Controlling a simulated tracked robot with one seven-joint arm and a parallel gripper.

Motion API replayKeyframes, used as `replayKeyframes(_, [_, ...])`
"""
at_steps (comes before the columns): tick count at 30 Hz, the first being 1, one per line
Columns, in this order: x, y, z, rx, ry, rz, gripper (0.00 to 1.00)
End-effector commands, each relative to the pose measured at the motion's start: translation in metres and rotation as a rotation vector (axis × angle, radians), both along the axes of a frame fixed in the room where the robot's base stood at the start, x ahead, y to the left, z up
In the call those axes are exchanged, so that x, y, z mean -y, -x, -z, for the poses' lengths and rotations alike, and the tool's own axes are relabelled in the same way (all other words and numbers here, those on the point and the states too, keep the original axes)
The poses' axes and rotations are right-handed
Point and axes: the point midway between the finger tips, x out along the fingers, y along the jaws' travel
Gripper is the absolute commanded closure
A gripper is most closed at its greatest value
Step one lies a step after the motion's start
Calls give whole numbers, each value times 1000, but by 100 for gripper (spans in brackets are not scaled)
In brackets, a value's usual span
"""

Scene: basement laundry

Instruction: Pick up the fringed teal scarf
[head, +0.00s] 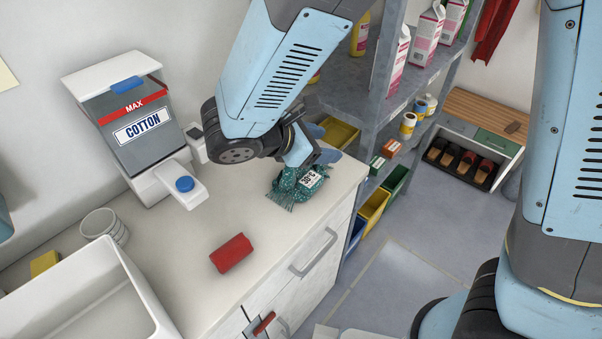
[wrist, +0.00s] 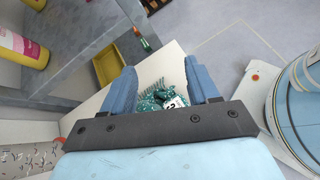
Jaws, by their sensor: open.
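The fringed teal scarf (head: 287,190) lies bunched on the counter near its far right end, with a white tag (head: 312,179) reading 30°C. In the wrist view the scarf (wrist: 150,101) shows between my fingers, partly hidden by the dark palm bar. My gripper (wrist: 160,88) is open, one blue finger on each side of the scarf. In the head view my gripper (head: 318,145) is just above and behind the scarf, pointing down. I cannot tell whether the fingers touch it.
A red cloth roll (head: 231,253) lies on the counter (head: 180,250) toward the front. A COTTON dispenser (head: 140,125) stands at the back left, a white sink (head: 90,300) at front left. A grey shelf (head: 400,95) with cartons stands just beyond the counter's end.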

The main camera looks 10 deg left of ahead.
Motion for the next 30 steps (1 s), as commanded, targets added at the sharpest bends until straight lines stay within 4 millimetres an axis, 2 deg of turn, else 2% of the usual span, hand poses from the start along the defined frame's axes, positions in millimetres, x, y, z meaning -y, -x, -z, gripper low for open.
replayKeyframes(1, [-19, 11, 11, 2, 54, -81, 40])
replayKeyframes(3, [-40, 23, 22, 11, 116, -176, 40])
replayKeyframes(6, [-63, 38, 34, 25, 181, -280, 40])
replayKeyframes(12, [-86, 57, 49, 43, 253, -394, 40])
replayKeyframes(17, [-87, 55, 55, 46, 268, -415, 40])
replayKeyframes(30, [-69, 23, 63, 45, 267, -412, 40])
